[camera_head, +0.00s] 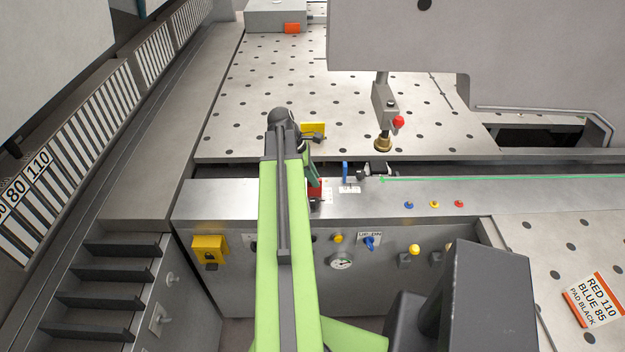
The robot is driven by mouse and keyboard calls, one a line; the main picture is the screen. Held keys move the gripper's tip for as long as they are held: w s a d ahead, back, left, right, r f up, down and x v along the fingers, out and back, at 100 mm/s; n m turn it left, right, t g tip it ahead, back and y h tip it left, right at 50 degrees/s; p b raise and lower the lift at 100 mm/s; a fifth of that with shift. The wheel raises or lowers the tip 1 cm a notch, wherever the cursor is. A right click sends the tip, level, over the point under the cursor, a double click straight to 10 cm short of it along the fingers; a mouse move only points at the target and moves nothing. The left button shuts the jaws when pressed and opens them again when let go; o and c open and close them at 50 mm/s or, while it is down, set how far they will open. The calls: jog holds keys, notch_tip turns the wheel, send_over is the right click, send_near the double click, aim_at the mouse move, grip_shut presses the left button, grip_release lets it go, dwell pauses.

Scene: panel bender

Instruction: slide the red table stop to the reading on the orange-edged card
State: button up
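The red table stop (316,189) sits on the grey front rail (235,197), partly hidden by my green arm. My gripper (313,172) is at the end of the arm, pointing down close to the red stop. The arm hides most of it, so I cannot tell whether its fingers are open or touch the stop. A blue stop (345,171) stands to the right on the rail, beside small white labels (349,189) too small to read. The orange-edged card (596,302) at lower right reads RED 110, BLUE 85, PAD BLACK.
A yellow block (313,128) lies behind my arm on the perforated table (260,90). A hanging post with a red knob (398,122) is to the right. Blue, yellow and red buttons (434,204) sit on the rail. A scale strip (27,184) at left shows 80 and 110.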

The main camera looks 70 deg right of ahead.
grip_shut()
jog(key=shift+a, duration=0.1)
dwell(1.0)
